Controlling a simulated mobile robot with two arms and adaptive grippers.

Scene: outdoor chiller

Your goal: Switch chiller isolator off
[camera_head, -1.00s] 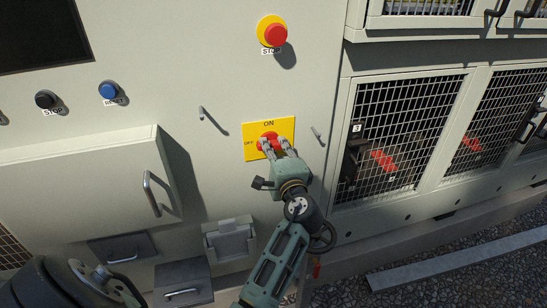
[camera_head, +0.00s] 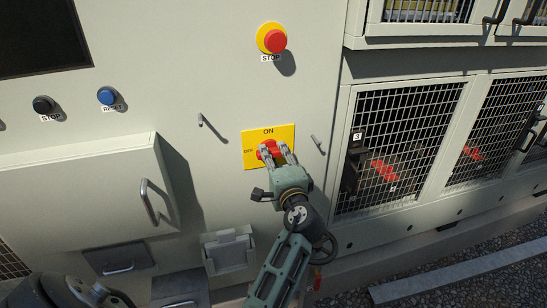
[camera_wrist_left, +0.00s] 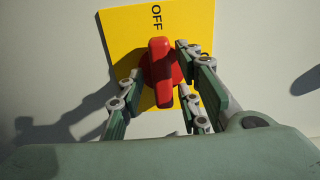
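The chiller isolator is a red rotary knob (camera_head: 270,147) on a yellow plate (camera_head: 251,136) marked ON at the top and OFF at the left. In the left wrist view, the knob's raised grip (camera_wrist_left: 160,72) lines up with the word OFF on the plate (camera_wrist_left: 122,30). My left gripper (camera_head: 274,150) is at the knob, with its fingers on either side of the grip. In the wrist view, the fingers (camera_wrist_left: 160,70) stand apart with small gaps beside the grip. Exact contact is hard to tell. My right gripper is not in view.
A red STOP button (camera_head: 274,41) is above the plate. Black (camera_head: 43,105) and blue (camera_head: 106,96) buttons are at the left. A protruding box with a handle (camera_head: 100,185) stands left of my arm. Small handles flank the plate. Mesh doors (camera_head: 398,145) are at the right.

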